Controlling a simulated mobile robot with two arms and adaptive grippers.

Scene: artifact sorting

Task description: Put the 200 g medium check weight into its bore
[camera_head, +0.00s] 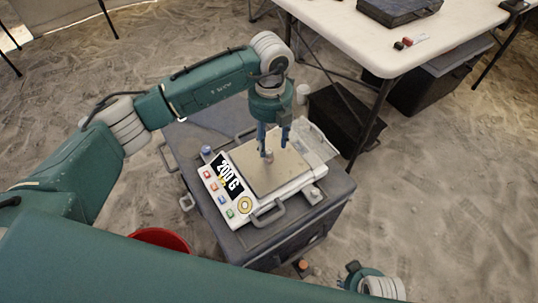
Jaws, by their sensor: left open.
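A small metal weight (269,155) stands on the tan plate of a white scale (250,213). Its marking is too small to read; the scale display reads 200 G. My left gripper (274,148) points down over the plate, open, with its fingers around or just above the weight; I cannot tell whether they touch it. I cannot make out a bore clearly. My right gripper (350,272) shows only in part at the bottom edge.
The scale rests on a dark grey case (255,247) with handles. A clear tray-like piece (318,146) lies behind the plate. A white table (405,58) stands at the upper right, with a black bin (335,118) below it. A red bucket (160,238) stands lower left. Sandy floor is free at right.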

